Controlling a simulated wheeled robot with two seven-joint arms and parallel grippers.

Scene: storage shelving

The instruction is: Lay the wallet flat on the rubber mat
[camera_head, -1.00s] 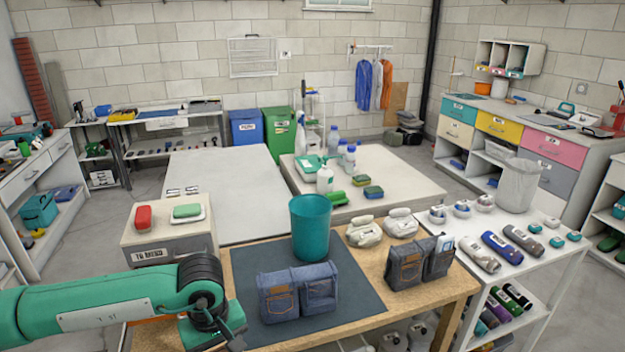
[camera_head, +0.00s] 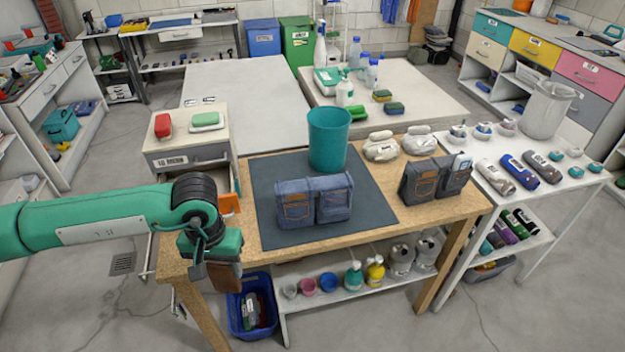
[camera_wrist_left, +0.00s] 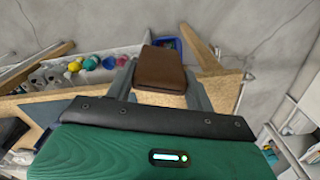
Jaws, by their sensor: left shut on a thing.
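The brown wallet (camera_head: 224,276) hangs below my left gripper (camera_head: 212,262), at the front left corner of the wooden table. In the left wrist view the wallet (camera_wrist_left: 163,68) sits between the two grey fingers, which are shut on it. The dark rubber mat (camera_head: 275,172) lies flat on the table, to the right of and beyond the gripper. A denim organizer (camera_head: 313,202) and a teal bin (camera_head: 328,138) stand on the mat. The wallet is apart from the mat. My right gripper is not in view.
A second denim organizer (camera_head: 437,180) stands to the right of the mat. A drawer unit (camera_head: 188,150) with an open drawer is behind my left arm. A blue crate (camera_head: 252,308) is on the floor below. The mat's front and right strips are bare.

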